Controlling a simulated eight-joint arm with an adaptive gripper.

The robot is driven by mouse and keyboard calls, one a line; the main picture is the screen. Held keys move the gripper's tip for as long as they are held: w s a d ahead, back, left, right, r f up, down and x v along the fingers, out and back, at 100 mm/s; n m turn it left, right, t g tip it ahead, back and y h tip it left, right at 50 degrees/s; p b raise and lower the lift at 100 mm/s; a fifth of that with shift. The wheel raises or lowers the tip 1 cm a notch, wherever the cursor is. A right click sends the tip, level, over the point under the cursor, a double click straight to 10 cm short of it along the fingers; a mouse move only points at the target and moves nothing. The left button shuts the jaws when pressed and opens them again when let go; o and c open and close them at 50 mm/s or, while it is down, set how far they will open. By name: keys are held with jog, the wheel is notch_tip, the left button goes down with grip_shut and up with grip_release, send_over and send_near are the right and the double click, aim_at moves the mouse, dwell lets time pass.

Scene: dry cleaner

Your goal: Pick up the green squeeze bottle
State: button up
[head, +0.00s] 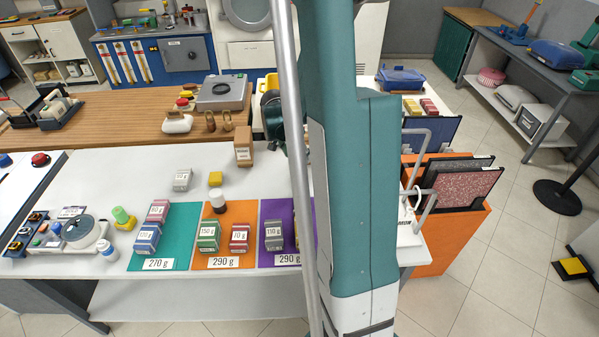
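A small green and yellow-green object (123,217) stands on the white counter at the left, beside the teal mat. It looks like the green squeeze bottle, but it is too small to be sure. My teal arm fills the middle right of the head view. A dark round part of it shows behind, at its left edge. My gripper itself cannot be made out; the arm hides that area. Nothing is seen touching the green object.
Labelled blocks stand on the teal mat (178,258), orange mat (218,260) and purple mat. A wooden counter (110,100) lies behind. Bare white counter (110,178) lies behind the green object.

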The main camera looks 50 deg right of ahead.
aim_at(303, 162)
jog(key=shift+x, duration=1.25)
jog(key=shift+f, duration=0.15)
jog(key=shift+b+x, duration=0.4)
jog(key=shift+x, duration=2.1)
jog(key=shift+c, duration=0.2)
jog(key=c, duration=1.1)
